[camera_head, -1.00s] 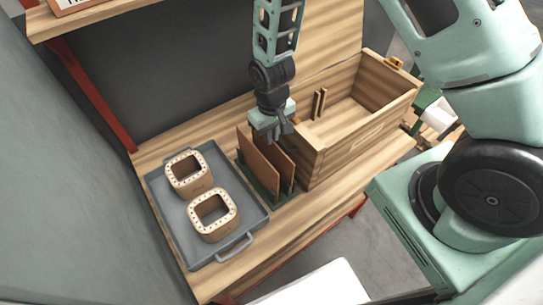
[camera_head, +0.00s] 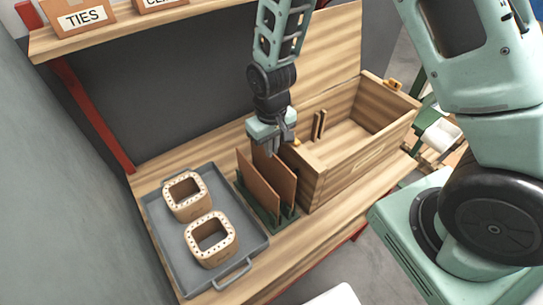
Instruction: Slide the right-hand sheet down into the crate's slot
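Two brown sheets stand upright in a dark green rack beside the crate. The right-hand sheet (camera_head: 276,177) is directly under my gripper (camera_head: 272,150). The left sheet (camera_head: 253,187) stands to its left. My gripper points down at the top edge of the right-hand sheet; whether its fingers are closed on the sheet is too small to tell. The wooden crate (camera_head: 345,170) is open to the right of the rack (camera_head: 268,215). Its slot (camera_head: 319,126) shows as a pair of upright wooden strips on the far inner wall.
A grey tray (camera_head: 163,222) on the bench holds two square perforated coil pieces, a far one (camera_head: 186,196) and a near one (camera_head: 211,239). A shelf with labelled boxes (camera_head: 80,15) runs above at the left. The crate's raised lid (camera_head: 325,60) stands behind it.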

